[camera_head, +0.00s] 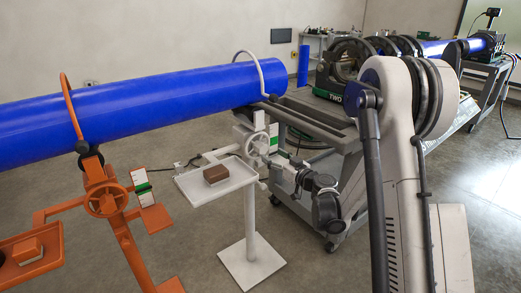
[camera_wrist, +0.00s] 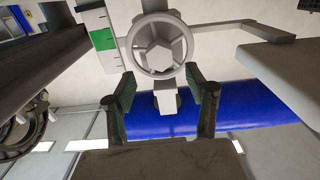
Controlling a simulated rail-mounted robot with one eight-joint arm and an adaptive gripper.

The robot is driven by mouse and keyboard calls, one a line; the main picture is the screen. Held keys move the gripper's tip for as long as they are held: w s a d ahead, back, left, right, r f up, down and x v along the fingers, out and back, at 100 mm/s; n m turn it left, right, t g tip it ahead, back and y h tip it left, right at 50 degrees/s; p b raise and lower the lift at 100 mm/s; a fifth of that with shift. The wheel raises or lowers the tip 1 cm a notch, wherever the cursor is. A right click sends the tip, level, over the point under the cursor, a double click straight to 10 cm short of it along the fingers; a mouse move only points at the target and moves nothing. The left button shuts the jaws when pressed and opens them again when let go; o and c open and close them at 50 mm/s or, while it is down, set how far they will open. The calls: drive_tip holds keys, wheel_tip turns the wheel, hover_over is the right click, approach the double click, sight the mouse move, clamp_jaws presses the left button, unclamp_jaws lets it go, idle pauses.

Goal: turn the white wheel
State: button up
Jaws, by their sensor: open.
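The white wheel (camera_head: 257,144) is on the white pipe stand in the head view, below the end of the blue pipe. It also shows in the wrist view (camera_wrist: 159,45), a round rim with a faceted hub, at top centre. My gripper (camera_wrist: 160,82) is open, with its two dark green-padded fingers apart. The wheel is ahead of the fingertips, roughly centred between them and slightly beyond. I cannot tell whether they touch it. In the head view my gripper (camera_head: 279,164) comes in from the right, close beside the wheel, and its fingers are partly hard to make out.
The blue pipe (camera_head: 140,105) runs above both stands. A grey cart (camera_head: 318,120) stands behind my arm.

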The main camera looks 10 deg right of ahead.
sight(264, 149)
drive_tip(key=b+x, duration=0.1)
drive_tip(key=x, duration=0.7)
drive_tip(key=shift+w+a, duration=0.15)
drive_tip(key=shift+w, duration=0.2)
clamp_jaws()
